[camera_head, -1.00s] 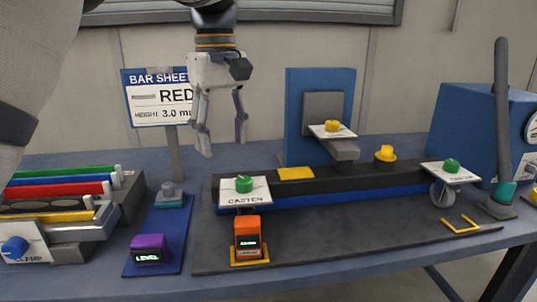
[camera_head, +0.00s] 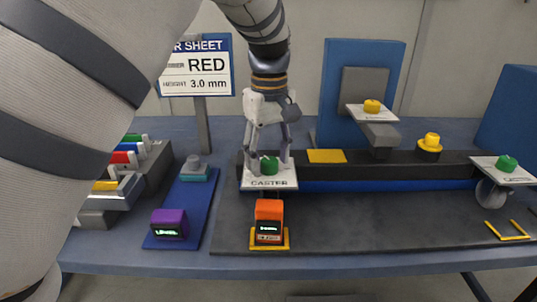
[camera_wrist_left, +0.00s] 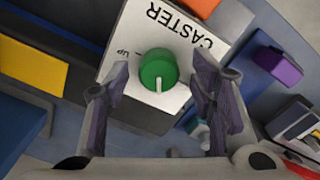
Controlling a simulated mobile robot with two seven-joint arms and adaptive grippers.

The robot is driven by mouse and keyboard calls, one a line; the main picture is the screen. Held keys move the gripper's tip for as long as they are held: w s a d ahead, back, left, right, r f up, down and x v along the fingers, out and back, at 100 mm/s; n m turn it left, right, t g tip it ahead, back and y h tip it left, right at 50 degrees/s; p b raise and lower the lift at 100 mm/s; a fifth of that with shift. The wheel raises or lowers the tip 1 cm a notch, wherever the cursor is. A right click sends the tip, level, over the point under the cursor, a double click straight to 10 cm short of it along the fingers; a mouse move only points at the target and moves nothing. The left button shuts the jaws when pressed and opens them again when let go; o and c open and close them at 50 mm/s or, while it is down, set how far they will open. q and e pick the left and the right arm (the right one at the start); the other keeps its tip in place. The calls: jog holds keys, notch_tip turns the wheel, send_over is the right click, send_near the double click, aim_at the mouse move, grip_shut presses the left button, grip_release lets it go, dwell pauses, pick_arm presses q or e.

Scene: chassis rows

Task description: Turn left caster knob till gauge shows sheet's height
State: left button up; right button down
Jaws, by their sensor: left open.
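The left caster knob (camera_head: 269,164) is green and sits on a white plate marked CASTER (camera_head: 270,180). My left gripper (camera_head: 268,158) is open, pointing down, with its fingers on either side of the knob. In the left wrist view the green knob (camera_wrist_left: 158,70) lies between the open fingers, apart from both, with its white pointer line towards the bottom. The orange gauge (camera_head: 268,222) stands in a yellow bracket below the plate; its small display is too small to read. The sheet sign (camera_head: 197,66) reads RED, height 3.0 mm. My right gripper is not in view.
A purple level box (camera_head: 169,224) stands on a blue strip left of the gauge. A rack of coloured bars (camera_head: 125,175) is farther left. Another green caster knob (camera_head: 507,163) is at the right. A blue upright (camera_head: 350,90) with a yellow knob (camera_head: 371,106) stands behind the bar.

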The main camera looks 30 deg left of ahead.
pick_arm(q)
jog(key=c, duration=1.1)
jog(key=shift+c, duration=0.2)
jog(key=shift+m, duration=2.8)
jog(key=o, duration=1.1)
jog(key=shift+o, duration=0.2)
